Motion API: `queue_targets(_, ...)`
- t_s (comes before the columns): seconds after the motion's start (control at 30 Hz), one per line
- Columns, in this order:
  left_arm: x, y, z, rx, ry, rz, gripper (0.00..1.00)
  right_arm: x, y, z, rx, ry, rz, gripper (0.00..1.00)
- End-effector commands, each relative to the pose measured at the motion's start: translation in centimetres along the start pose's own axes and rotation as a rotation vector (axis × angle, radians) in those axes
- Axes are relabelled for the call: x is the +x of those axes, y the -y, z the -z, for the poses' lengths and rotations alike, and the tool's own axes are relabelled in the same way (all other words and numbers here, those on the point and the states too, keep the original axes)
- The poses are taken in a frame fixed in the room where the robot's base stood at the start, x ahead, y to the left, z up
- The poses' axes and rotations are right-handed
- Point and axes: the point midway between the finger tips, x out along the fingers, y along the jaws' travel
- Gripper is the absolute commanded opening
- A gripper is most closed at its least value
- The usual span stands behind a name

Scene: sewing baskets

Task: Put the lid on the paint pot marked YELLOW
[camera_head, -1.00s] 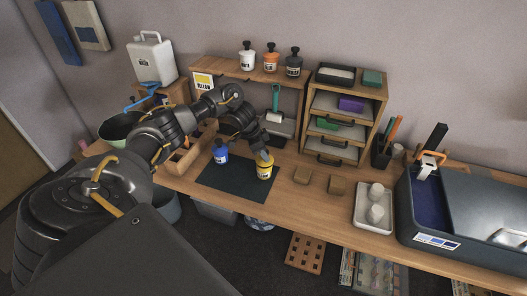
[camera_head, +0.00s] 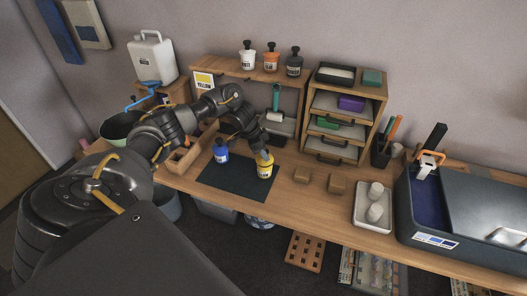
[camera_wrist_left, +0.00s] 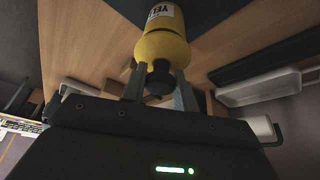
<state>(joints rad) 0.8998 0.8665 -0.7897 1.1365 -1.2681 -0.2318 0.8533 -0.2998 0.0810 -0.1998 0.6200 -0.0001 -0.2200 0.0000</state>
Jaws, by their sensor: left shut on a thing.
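The yellow paint pot (camera_head: 265,170) stands upright at the right edge of the dark mat (camera_head: 237,182). In the left wrist view the pot (camera_wrist_left: 165,18) shows its white label with part of the word YELLOW. A black knob (camera_wrist_left: 158,76) tops the yellow lid (camera_wrist_left: 163,47), which is at the pot's mouth; I cannot tell whether it is fully seated. My left gripper (camera_head: 263,155) is above the pot. In the wrist view its fingers (camera_wrist_left: 159,90) stand on both sides of the knob, shut on it. My right gripper is not in view.
A blue pot (camera_head: 221,151) stands left on the mat. White (camera_head: 247,56), orange (camera_head: 271,58) and dark (camera_head: 293,63) pots stand on the shelf behind. Two small wooden blocks (camera_head: 336,186) and a white tray (camera_head: 359,214) lie to the right. The table's front edge is close.

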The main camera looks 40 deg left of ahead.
Motion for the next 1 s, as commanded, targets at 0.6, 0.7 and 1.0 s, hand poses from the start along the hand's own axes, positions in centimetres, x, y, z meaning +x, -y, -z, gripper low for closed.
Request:
queue_targets(0.6, 0.6, 0.0, -0.2, 0.001, 0.0, -0.001, 0.08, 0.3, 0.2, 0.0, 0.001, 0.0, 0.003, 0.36)
queue_targets(0.7, 0.8, 0.0, -0.3, 0.001, 0.0, -0.001, 0.08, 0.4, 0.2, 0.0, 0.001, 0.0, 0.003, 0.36)
queue_targets(1.0, 1.3, 0.0, -0.5, 0.001, 0.0, -0.001, 0.08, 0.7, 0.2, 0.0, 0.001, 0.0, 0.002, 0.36)
